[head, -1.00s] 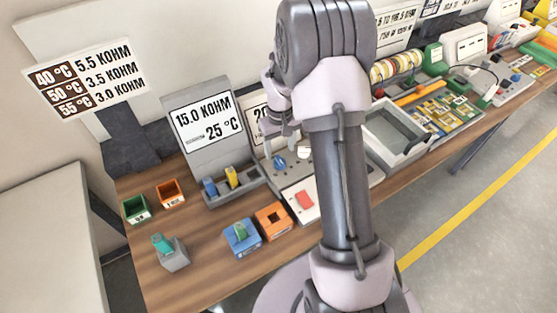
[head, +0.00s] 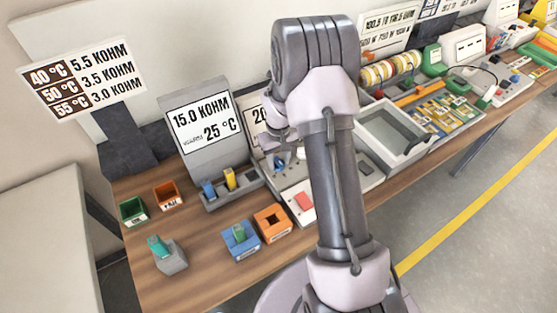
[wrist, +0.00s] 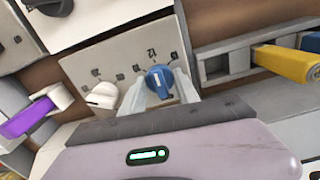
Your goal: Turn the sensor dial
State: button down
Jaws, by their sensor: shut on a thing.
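The blue dial (wrist: 160,77) with a white pointer line sits on a pale panel (wrist: 88,66) with small marks around it. In the wrist view my gripper (wrist: 161,86) has one pale finger on each side of the dial and is shut on it. The blue dial also shows in the head view (head: 280,161), below my wrist, where the fingers are hard to make out. A white knob (wrist: 103,96) is on the same panel, left of the dial. A display (head: 204,122) behind reads 15.0 KOHM and 25 °C.
A wall sign (head: 82,77) pairs temperatures with KOHM values. A holder with a blue and a yellow piece (head: 229,179) stands left of the panel. A grey tray (head: 397,133) lies to the right.

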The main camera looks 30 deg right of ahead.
jog(key=m+b, duration=0.2)
jog(key=m, duration=0.3)
jog(key=shift+f+m, duration=0.1)
jog(key=shift+m, duration=0.2)
jog(key=m+b, duration=0.1)
jog(key=m, duration=0.3)
jog(key=shift+m+b, duration=0.3)
dwell(0.3)
jog(key=c, duration=0.9)
grip_release()
jog(key=shift+r, duration=0.2)
